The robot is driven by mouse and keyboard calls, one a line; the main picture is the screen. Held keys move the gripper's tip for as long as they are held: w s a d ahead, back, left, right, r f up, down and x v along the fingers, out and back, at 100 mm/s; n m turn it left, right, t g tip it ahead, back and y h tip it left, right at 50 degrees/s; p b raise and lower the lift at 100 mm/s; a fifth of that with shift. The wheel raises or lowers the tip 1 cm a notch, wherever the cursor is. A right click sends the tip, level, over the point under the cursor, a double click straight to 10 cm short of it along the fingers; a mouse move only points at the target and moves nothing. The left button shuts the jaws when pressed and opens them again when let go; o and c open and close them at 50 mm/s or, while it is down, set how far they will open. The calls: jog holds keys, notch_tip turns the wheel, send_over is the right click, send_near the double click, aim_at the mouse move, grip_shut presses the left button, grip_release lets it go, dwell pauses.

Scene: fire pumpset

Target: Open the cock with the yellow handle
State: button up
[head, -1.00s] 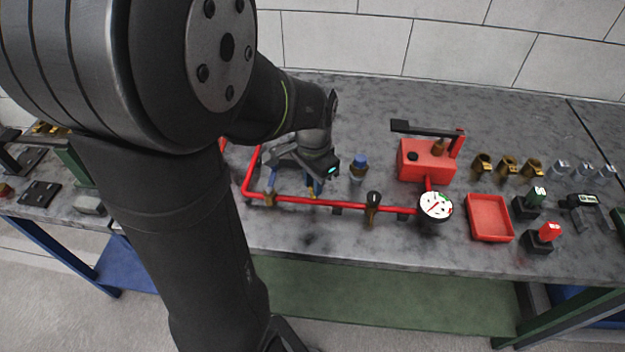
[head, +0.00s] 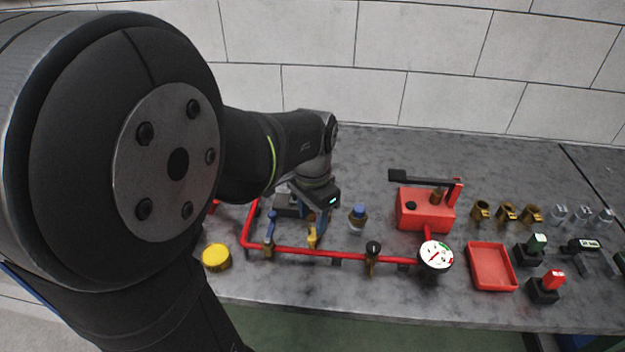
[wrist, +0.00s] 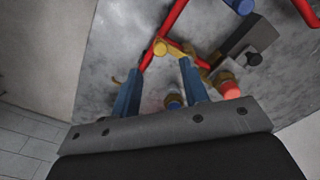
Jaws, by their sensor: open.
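In the wrist view my gripper (wrist: 160,70) is open and empty, and the handle lies beyond the fingertips. I cannot tell whether the right-hand finger touches it. My gripper partly hides the cock.
A black-handled valve (head: 373,250) and a white gauge (head: 436,254) sit along the pipe to the right. A red pump box (head: 425,210) and red tray (head: 491,268) are farther right. A yellow round piece (head: 216,257) is at left.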

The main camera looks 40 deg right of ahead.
aim_at(312, 237)
notch_tip(312, 237, up, 12)
jog(key=shift+f, duration=0.15)
dwell(0.5)
notch_tip(312, 237, down, 18)
jog(key=shift+r, duration=0.25)
dwell(0.5)
